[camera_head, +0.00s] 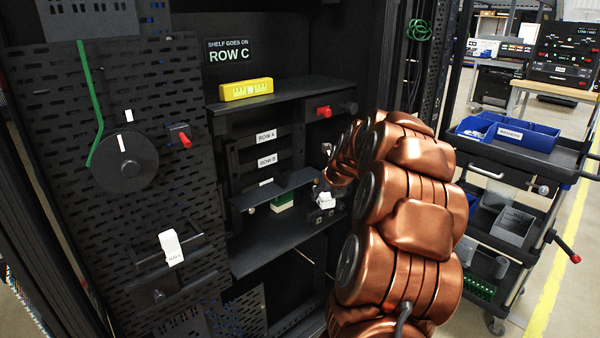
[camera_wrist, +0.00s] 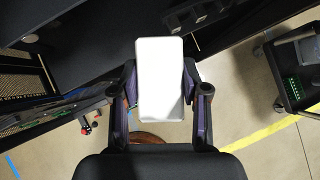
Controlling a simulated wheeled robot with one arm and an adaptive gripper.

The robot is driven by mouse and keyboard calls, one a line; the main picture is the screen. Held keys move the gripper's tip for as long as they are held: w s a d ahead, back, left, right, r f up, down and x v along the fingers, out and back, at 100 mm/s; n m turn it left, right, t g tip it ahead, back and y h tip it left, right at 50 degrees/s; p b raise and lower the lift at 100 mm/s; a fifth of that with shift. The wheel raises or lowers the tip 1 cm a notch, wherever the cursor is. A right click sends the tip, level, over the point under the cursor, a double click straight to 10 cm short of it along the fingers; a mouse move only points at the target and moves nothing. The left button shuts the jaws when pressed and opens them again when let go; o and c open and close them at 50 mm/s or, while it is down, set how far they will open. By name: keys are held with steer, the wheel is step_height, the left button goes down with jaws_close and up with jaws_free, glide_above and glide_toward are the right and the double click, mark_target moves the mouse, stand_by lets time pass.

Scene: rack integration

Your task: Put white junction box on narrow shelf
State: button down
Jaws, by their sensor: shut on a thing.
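A white box (camera_wrist: 160,80), likely the white junction box, sits between the two fingers of my gripper (camera_wrist: 161,100) in the wrist view. The fingers are shut on its left and right sides, and its plain face is toward the camera. In the head view my copper-coloured arm hides most of the gripper, at the right side of the rack. A small white thing (camera_head: 325,200) shows there beside the arm; I cannot tell whether it is the held box. The narrow shelf (camera_head: 272,190) is a short dark ledge in the middle of the rack, with a green-and-white item below it.
A yellow level (camera_head: 246,89) lies on the upper shelf (camera_head: 290,95). A wider dark shelf (camera_head: 265,250) lies below the narrow one. A perforated panel (camera_head: 60,120) with a disc and handle stands at left. A cart with blue bins (camera_head: 510,132) stands at right.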

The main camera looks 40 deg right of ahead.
steer(key=w+d, duration=0.5)
steer(key=w, duration=0.7)
steer(key=shift+w+d, duration=0.2)
steer(key=shift+w, duration=0.2)
steer(key=shift+w+d, duration=0.3)
steer(key=shift+w, duration=0.4)
steer(key=shift+w+d, duration=0.3)
steer(key=shift+w, duration=0.5)
steer(key=shift+d+f, duration=0.1)
steer(key=shift+f, duration=0.6)
steer(key=shift+f, duration=0.1)
steer(key=c, duration=0.6)
jaws_free()
